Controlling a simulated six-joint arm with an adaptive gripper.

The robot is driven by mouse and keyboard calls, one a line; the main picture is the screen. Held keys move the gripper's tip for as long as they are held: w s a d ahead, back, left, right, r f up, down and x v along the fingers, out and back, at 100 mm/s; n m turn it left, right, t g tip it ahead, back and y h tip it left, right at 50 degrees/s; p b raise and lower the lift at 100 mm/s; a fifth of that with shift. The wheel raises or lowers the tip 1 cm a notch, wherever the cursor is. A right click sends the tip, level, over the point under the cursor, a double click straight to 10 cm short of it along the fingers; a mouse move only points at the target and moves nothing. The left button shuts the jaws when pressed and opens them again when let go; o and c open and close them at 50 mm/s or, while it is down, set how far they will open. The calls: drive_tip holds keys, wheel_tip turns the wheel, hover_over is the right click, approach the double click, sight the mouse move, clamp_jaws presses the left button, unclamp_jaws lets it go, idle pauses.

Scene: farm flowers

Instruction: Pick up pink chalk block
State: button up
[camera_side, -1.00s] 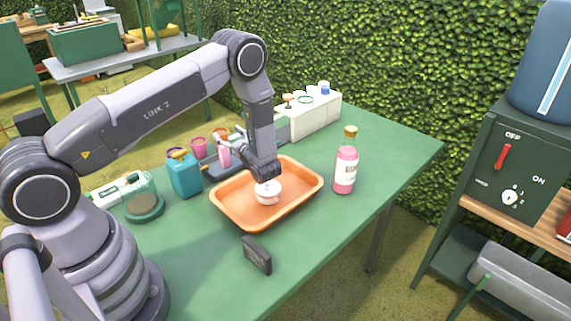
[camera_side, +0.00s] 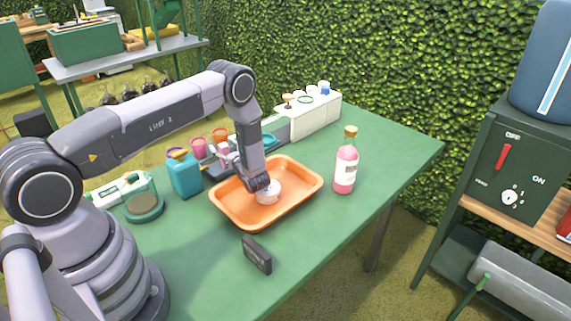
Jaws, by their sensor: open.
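My gripper (camera_side: 261,183) points down over the orange tray (camera_side: 238,222), at the upper left edge of a small, pale pinkish-white round object (camera_side: 269,194) in it. The gripper is open. Its fingers are small and dark, and I cannot tell whether they touch the round object. I cannot make out a separate pink chalk block. Pink cups (camera_side: 199,147) stand behind the tray, partly hidden by other things and my arm.
A pink bottle (camera_side: 346,170) stands right of the tray. A dark small block (camera_side: 257,254) lies in front. A teal container (camera_side: 185,175) and a round green-based device (camera_side: 144,207) stand left. A white box (camera_side: 315,115) is behind. The table's right side is clear.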

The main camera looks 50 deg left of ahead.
clamp_jaws()
idle(0.3)
drive_tip(key=shift+r, duration=0.1)
